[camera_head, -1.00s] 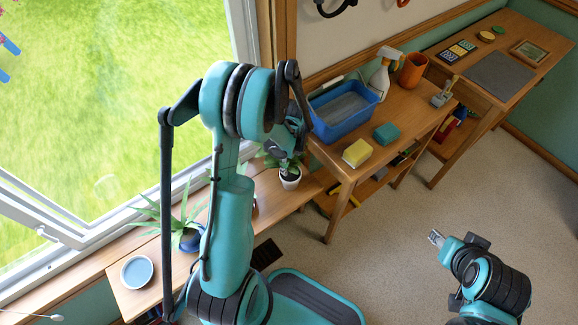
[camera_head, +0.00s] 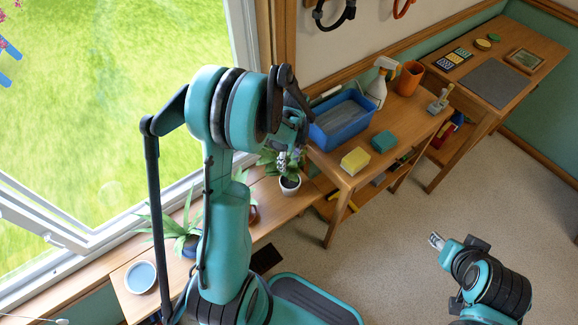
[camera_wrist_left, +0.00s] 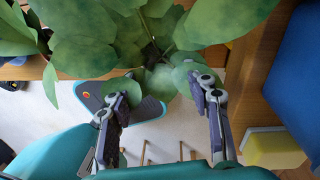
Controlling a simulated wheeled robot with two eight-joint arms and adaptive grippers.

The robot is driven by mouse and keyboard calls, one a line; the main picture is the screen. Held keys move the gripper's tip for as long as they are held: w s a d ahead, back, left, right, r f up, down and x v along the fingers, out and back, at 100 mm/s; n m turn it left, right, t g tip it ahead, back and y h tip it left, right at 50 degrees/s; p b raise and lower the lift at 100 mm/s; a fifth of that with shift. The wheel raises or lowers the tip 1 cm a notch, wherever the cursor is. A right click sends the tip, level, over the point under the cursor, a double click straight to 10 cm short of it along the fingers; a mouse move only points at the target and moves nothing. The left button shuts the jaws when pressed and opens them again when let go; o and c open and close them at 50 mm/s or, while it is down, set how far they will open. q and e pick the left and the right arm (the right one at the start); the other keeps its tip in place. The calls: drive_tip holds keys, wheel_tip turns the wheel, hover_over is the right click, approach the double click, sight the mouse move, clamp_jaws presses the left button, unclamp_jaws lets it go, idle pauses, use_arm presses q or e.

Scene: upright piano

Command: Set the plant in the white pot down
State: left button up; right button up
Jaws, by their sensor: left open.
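The plant in the white pot (camera_head: 290,185) stands upright on the low wooden bench under the window, near its right end. Its round green leaves spread above the pot. They fill the top of the left wrist view (camera_wrist_left: 130,40), where the pot does not show. My left gripper (camera_head: 287,158) is open over the plant, its fingers spread among the leaves. In the left wrist view the gripper (camera_wrist_left: 165,110) has leaves in front of and between its fingers, and no pot between them. My right gripper (camera_head: 436,240) hangs over the floor, too small to read.
On the bench are a spiky plant (camera_head: 178,232), partly behind my arm, and a blue-grey dish (camera_head: 140,277). The higher table to the right holds a blue tub (camera_head: 341,120), a yellow sponge (camera_head: 354,161), a teal block (camera_head: 383,141) and a spray bottle (camera_head: 377,88). The floor at right is open.

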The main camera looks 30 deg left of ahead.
use_arm(q)
wheel_tip(320, 180, up, 5)
drive_tip(key=shift+w+f+p, duration=0.15)
drive_tip(key=shift+p, duration=0.55)
drive_tip(key=s+d+r+n+t, duration=0.4)
drive_tip(key=s+d+r+n, duration=0.2)
drive_tip(key=r+n, duration=0.2)
drive_tip(key=s+d+r+n+t, duration=0.4)
drive_tip(key=s+d+r+n, duration=0.1)
drive_tip(key=n, duration=0.7)
drive_tip(key=shift+s+d+r, duration=0.4)
drive_tip(key=shift+s+r, duration=0.4)
drive_tip(key=shift+r, duration=0.55)
